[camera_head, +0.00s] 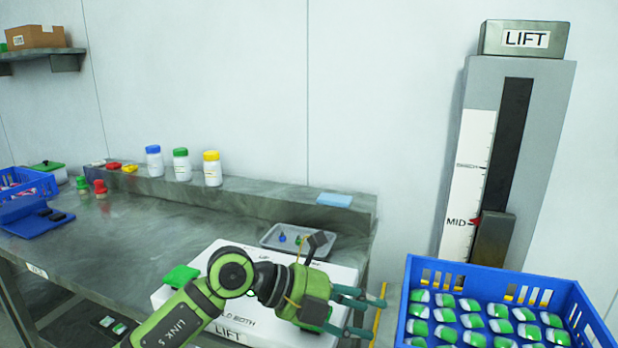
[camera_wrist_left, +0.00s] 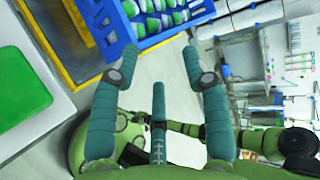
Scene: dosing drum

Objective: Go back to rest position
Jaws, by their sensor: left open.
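My left gripper (camera_head: 362,312) reaches in from the left on a green arm in the head view. Its teal fingers point right, toward the blue crate, and stand apart from it. In the left wrist view the gripper (camera_wrist_left: 158,70) has its fingers spread with nothing between them; the floor shows beyond. My right gripper is not clearly in view. Below the left arm is a white box (camera_head: 335,274) marked LIFT, with a green piece (camera_head: 181,277) on it.
A blue crate (camera_head: 590,318) of green-and-white packs stands at the lower right. A lift post (camera_head: 555,120) is behind it. Three white bottles with blue, green and yellow caps (camera_head: 212,170) stand on the bench ledge. A grey tray (camera_head: 272,240) lies near the wrist. The bench middle (camera_head: 150,235) is clear.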

